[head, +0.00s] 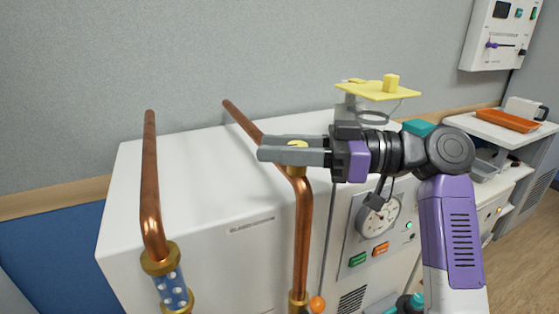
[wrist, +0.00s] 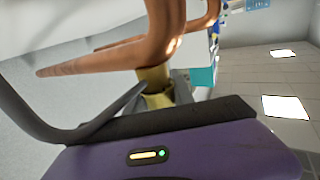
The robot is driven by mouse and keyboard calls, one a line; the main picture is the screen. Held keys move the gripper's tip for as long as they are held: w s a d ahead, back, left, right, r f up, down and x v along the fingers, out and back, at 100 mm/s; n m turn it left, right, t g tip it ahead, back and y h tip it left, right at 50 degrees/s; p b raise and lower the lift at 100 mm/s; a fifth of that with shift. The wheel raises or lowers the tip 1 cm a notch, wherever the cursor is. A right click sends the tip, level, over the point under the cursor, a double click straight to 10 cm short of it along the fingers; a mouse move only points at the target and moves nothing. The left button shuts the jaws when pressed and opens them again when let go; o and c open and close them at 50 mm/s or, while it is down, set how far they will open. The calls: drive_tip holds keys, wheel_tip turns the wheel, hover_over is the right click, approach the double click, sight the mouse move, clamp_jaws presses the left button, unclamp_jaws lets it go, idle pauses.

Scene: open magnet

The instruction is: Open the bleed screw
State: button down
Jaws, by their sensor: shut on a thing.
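The bleed screw (head: 297,144) is a small brass piece at the bend of the right copper pipe (head: 303,225). My gripper (head: 284,149) reaches in from the right, level, with its two grey fingers on either side of the screw. It is shut on the screw, and the fingers hide most of it. In the wrist view, brass (wrist: 154,82) shows below the copper pipe (wrist: 165,35), between the fingers. How far the screw is turned cannot be told.
A white cabinet (head: 190,170) stands behind the pipes. Another copper pipe (head: 150,190) with a blue sight section rises at left. A pressure gauge (head: 377,215) is below my arm. A yellow tray (head: 375,91) stands behind my wrist. A shelf with an orange tray (head: 505,121) is at right.

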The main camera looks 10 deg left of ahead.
drive_tip(key=shift+s+f+n+g+b, duration=0.1)
drive_tip(key=shift+n+g+b, duration=0.1)
drive_tip(key=shift+n+g, duration=0.25)
drive_tip(key=shift+s+f+n+g+b, duration=0.15)
drive_tip(key=shift+n+g, duration=0.1)
drive_tip(key=shift+g, duration=0.4)
drive_tip(key=shift+r, duration=0.1)
drive_tip(key=c, duration=1.1)
unclamp_jaws()
drive_tip(key=shift+r, duration=0.1)
drive_tip(key=shift+w+d, duration=0.3)
drive_tip(key=shift+d, duration=1)
drive_tip(key=shift+w+d, duration=0.25)
drive_tip(key=shift+d, duration=1)
drive_tip(key=shift+w+d, duration=0.3)
drive_tip(key=shift+d, duration=1)
